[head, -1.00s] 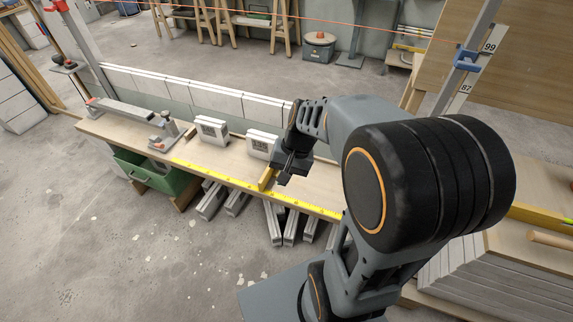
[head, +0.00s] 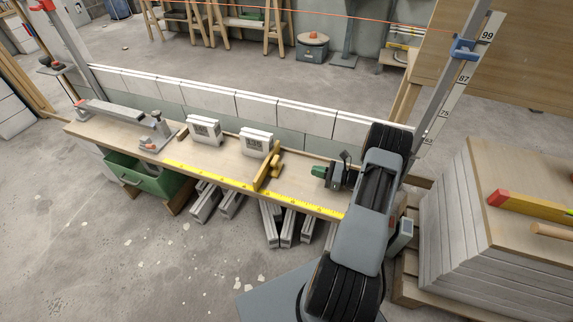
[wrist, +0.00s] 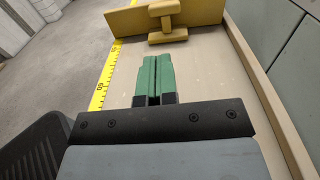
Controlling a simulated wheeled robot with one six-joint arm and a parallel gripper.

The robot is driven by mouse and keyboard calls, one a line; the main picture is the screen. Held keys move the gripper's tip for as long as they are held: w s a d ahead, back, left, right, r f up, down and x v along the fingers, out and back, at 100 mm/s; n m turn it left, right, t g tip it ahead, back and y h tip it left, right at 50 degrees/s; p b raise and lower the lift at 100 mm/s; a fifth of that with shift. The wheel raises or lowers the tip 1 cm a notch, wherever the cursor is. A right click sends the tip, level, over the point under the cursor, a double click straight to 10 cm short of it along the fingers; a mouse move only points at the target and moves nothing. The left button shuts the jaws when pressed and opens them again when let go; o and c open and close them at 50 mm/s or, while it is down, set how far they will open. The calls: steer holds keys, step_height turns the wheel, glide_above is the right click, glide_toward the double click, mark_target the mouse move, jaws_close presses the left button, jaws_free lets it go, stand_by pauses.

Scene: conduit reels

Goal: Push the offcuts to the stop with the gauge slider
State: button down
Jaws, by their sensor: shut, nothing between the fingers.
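The gauge slider (head: 266,172) is a yellow upright plate with a knobbed handle, set across the bench. It also shows at the top of the wrist view (wrist: 195,14), handle facing me. Two pale framed blocks, seemingly the offcuts, stand upright left of it: the nearer one (head: 256,141) close to the plate and the farther one (head: 204,130) with a gap between them. I cannot tell whether the plate touches the nearer block. A small brown block (head: 180,135), possibly the stop, is left of them. My gripper (head: 319,172) is shut and empty, right of the slider and apart from it; its green fingers (wrist: 154,76) point at the handle.
A yellow measuring tape (head: 235,185) runs along the bench's front edge. A grey clamp-like fixture (head: 157,138) stands at the left. A low pale block wall (head: 210,98) runs behind. A stacked pallet (head: 445,240) is at right. The bench between gripper and slider is clear.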

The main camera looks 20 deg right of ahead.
mark_target(273, 165)
steer(key=shift+w+d+f+t, duration=0.1)
steer(key=shift+f+t, duration=0.2)
steer(key=shift+f, duration=0.05)
steer(key=shift+w+a, duration=0.2)
steer(key=shift+w, duration=0.05)
steer(key=b+x, duration=0.2)
steer(key=x, duration=1.1)
steer(key=shift+d+f+b, duration=0.1)
steer(key=shift+f+b, duration=0.05)
steer(key=shift+b, duration=0.2)
